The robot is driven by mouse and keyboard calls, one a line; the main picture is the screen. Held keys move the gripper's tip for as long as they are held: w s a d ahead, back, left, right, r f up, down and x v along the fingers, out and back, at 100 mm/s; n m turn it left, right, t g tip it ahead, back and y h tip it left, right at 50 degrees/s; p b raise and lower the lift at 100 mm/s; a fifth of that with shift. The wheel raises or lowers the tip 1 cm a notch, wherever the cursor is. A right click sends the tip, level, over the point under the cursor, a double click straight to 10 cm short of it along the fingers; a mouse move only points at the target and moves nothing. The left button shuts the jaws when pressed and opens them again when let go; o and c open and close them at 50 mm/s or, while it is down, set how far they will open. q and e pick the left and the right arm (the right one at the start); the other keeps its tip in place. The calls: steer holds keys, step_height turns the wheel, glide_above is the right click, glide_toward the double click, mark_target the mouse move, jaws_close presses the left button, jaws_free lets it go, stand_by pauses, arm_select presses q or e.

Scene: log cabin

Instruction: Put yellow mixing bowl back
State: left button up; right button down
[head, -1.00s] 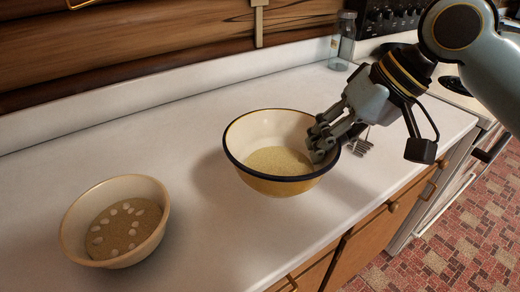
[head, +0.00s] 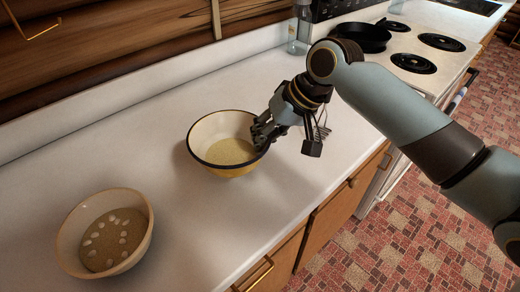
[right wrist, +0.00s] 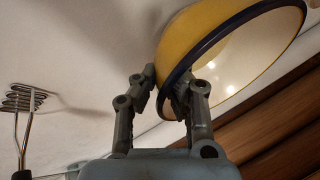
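The yellow mixing bowl (head: 230,171) has a dark rim, a white inside and pale yellowish contents. It is upright at the middle of the white counter in the head view; I cannot tell whether its base touches the counter. My right gripper (head: 259,138) is at its right side, with its fingers on the rim. In the right wrist view the bowl (right wrist: 190,40) fills the upper right, and the gripper fingers (right wrist: 166,85) stand on either side of its dark rim, closed on it. My left gripper is not in view.
A tan bowl (head: 145,235) with brown contents and pale pieces stands at the front left. A wire masher (head: 322,125) lies right of my gripper. A glass jar (head: 300,35) stands by the back wall. A stove with a black pan (head: 362,37) is beyond.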

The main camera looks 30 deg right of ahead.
steer(key=shift+w+a+f, duration=0.1)
steer(key=shift+w+f, duration=0.05)
steer(key=shift+w, duration=0.15)
steer(key=shift+f, duration=2)
steer(key=shift+f, duration=0.15)
steer(key=c, duration=1.5)
jaws_free()
steer(key=v, duration=1.2)
steer(key=shift+a+p, duration=0.1)
steer(key=shift+p, duration=0.2)
